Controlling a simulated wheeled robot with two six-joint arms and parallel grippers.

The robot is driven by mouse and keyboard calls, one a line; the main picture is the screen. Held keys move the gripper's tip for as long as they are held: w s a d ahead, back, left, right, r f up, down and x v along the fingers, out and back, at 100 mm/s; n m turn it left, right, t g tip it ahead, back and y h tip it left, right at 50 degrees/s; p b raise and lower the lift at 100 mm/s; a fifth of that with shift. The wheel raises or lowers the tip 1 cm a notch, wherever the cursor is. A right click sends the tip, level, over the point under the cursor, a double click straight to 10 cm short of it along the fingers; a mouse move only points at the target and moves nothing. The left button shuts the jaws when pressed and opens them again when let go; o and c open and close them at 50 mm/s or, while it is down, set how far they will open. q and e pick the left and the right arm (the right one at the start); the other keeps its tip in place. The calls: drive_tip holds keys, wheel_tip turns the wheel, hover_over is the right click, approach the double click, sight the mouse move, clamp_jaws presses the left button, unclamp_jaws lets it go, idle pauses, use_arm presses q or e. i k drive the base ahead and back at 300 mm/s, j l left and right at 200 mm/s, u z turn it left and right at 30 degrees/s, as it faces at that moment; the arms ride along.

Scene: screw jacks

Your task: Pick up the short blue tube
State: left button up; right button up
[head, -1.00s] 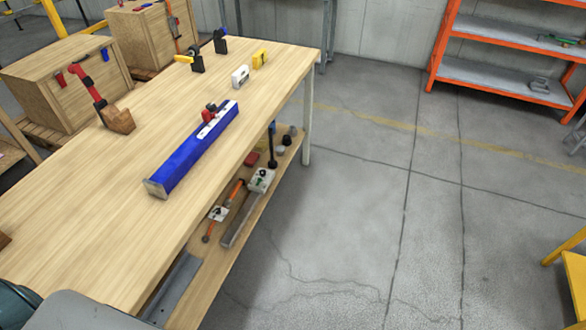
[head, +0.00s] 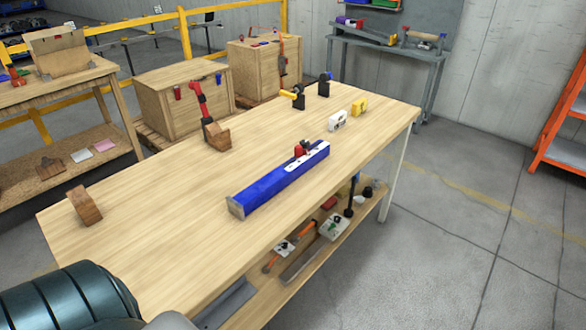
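A blue square tube (head: 270,188) lies on the wooden table (head: 160,225), with a bare metal-coloured end facing the near left. A white plate and a small red part (head: 301,148) sit on its far end. It is the only large blue tube I see on this table; I cannot tell whether it counts as the short one. Neither of my grippers is in view; only dark rounded parts of mine show at the lower left.
A red clamp with a wooden block (head: 217,136), a loose wooden block (head: 85,205), a white part (head: 338,121) and a yellow part (head: 360,106) stand on the table. Tools lie on its lower shelf. Wooden crates (head: 185,100) stand behind. Floor at right is clear.

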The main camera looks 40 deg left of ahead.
sight(244, 203)
drive_tip(key=i+l+u, duration=0.25)
drive_tip(key=u, duration=0.2)
drive_tip(key=i+l+u, duration=0.65)
drive_tip(key=l+u, duration=0.25)
